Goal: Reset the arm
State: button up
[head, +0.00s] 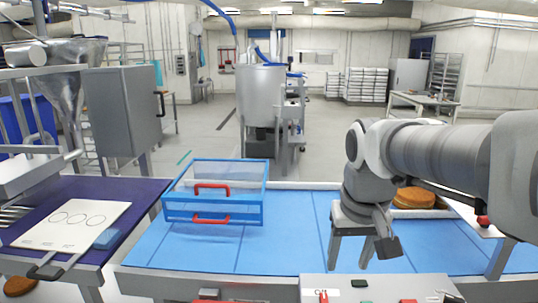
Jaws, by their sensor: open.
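My arm (440,150) reaches in from the right edge and bends down at its wrist. My gripper (362,262) points down over the right half of the blue work surface (290,230). Its fingers are apart with only blue surface showing between them, so it is open and empty. How high the fingertips are above the surface is hard to tell. A brown round (415,198) lies behind and to the right of the gripper, partly hidden by the arm.
A clear blue-framed box (240,212) with red handles stands left of the gripper. A white board (85,210) with three circles lies on a purple surface at left. A control panel (380,284) is at the front. Between box and gripper the surface is clear.

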jog(key=s+f+t, duration=0.2)
jog(key=s+t, duration=0.1)
jog(key=s, duration=0.8)
jog(key=shift+s, duration=0.15)
jog(key=shift+d, duration=0.1)
dwell(0.4)
